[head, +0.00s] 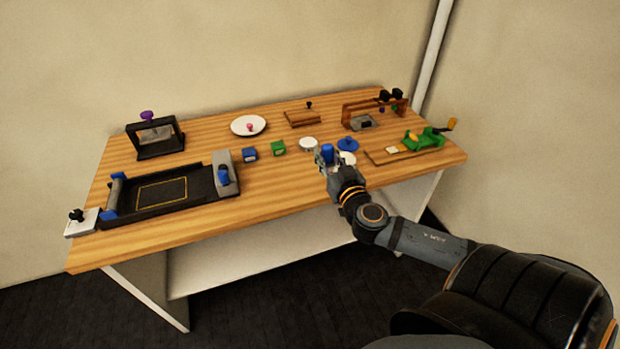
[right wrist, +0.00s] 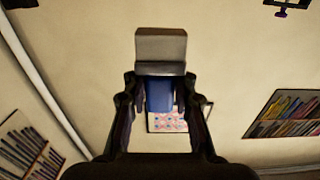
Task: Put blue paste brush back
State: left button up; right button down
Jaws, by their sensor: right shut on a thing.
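My right gripper (head: 325,158) is above the front part of the wooden table, right of its middle. It is shut on the blue paste brush (head: 327,152). In the right wrist view the brush shows a blue handle (right wrist: 160,96) between the fingers (right wrist: 160,105) and a pale grey block (right wrist: 161,48) beyond them. A round blue piece with a knob (head: 347,144) is just right of the gripper, and a white disc (head: 308,143) is behind it to the left. Whether the brush touches anything is unclear. My left gripper is not in view.
A black tray (head: 125,207) fills the table's left side. A green crank device (head: 425,138) is at the right. The front middle of the table (head: 275,190) is clear.

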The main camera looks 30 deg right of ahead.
jog(key=w+f, duration=0.2)
jog(key=w, duration=0.1)
jog(key=w+f, duration=0.2)
jog(key=w, duration=0.1)
jog(key=w+d+f, duration=0.1)
jog(key=w+f, duration=0.1)
jog(key=shift+w+f, duration=0.4)
jog(key=shift+w+d+f+b, duration=0.1)
jog(key=shift+w+f+b, duration=0.25)
jog(key=shift+f, duration=0.1)
jog(key=shift+w+f, duration=0.15)
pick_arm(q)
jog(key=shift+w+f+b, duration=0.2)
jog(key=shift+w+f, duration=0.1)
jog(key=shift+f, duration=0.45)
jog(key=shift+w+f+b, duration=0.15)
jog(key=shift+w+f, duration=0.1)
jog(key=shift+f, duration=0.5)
pick_arm(e)
jog(key=shift+f, duration=1.65)
jog(key=shift+f, duration=0.15)
jog(key=c, duration=1.1)
grip_release()
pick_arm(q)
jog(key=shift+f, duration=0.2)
